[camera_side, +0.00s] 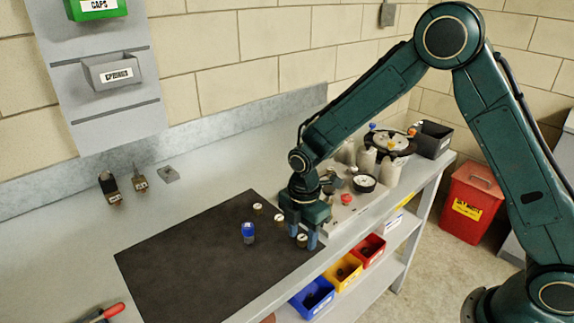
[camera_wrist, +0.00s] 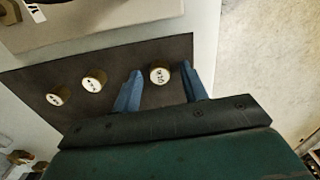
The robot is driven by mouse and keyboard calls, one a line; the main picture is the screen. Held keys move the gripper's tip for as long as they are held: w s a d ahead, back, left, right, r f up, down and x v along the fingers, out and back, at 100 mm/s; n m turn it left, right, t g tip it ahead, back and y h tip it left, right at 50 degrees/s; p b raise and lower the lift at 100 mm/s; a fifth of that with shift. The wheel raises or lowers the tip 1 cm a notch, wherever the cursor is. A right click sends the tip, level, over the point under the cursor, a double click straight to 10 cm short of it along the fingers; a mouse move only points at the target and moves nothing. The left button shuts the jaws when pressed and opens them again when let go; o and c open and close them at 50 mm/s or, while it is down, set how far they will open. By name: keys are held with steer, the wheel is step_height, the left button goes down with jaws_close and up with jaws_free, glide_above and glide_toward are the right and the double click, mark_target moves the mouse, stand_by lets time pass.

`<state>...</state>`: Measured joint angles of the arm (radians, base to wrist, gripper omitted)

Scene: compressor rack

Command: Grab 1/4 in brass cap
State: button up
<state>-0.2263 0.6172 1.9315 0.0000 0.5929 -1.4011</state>
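Three short brass caps with white labelled tops stand in a row on the dark mat (camera_side: 190,262). In the wrist view they are the left cap (camera_wrist: 54,99), the middle cap (camera_wrist: 93,80) and the right cap (camera_wrist: 159,76). Their size labels are too small to read surely, so I cannot tell which is 1/4 in. My gripper (camera_wrist: 160,70) is open, pointing down, with its blue fingers on either side of the right cap and gaps showing. In the side view this cap (camera_side: 302,240) stands between the fingers near the mat's right edge, partly hidden.
Behind are a plate with fittings (camera_side: 346,199) and a black bin (camera_side: 432,139). Blue, yellow and red bins sit below the bench edge. The mat's left part is clear.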

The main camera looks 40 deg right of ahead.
mark_target(302, 237)
steer(key=c, duration=0.8)
steer(key=shift+r, duration=0.15)
step_height(302, 237, up, 20)
steer(key=shift+f, duration=0.1)
stand_by(0.8)
